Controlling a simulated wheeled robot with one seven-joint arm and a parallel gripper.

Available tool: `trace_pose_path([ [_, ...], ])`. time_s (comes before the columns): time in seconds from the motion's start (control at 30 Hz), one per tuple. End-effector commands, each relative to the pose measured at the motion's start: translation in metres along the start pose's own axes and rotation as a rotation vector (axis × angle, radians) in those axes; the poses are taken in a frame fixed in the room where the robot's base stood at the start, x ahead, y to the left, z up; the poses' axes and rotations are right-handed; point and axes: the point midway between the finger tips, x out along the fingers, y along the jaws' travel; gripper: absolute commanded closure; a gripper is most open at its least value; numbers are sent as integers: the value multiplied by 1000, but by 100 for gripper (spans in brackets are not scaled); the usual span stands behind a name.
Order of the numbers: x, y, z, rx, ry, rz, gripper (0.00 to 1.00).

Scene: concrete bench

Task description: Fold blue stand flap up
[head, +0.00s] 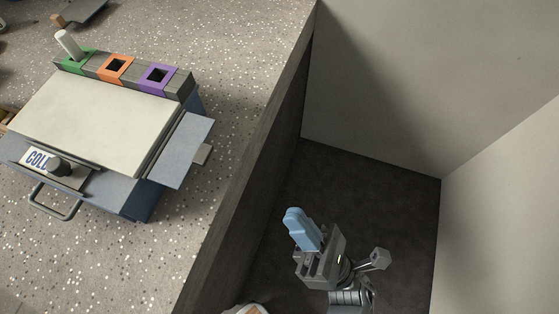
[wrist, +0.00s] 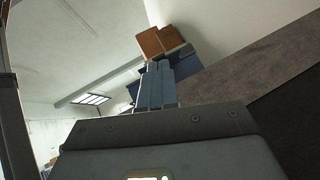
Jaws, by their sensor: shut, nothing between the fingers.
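The blue stand (head: 140,205) is on the speckled bench at the left of the head view, with a cream panel (head: 95,120) on top. Its blue flap (head: 186,150) sticks out from the right side, with a small grey tab (head: 203,153) at its outer edge. The flap's exact tilt is hard to tell. My gripper (head: 293,213), with light blue fingers, is shut and empty. It is beyond the bench's right edge, well apart from the flap. In the wrist view the closed fingers (wrist: 155,70) point toward distant boxes; the stand and flap are not visible there.
A COLD label, dark knob (head: 58,166) and handle (head: 55,203) are in front. Bench right of the flap is clear.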

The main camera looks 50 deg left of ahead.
Motion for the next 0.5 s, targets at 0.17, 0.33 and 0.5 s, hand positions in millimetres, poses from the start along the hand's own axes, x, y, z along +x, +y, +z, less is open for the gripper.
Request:
trace_pose_path([
  [0.17, 15, -13, -30, -113, 52, 166, 100],
  [0.33, 25, -16, -45, -179, 69, 265, 100],
  [0.5, 29, -16, -50, -203, 74, 302, 100],
])
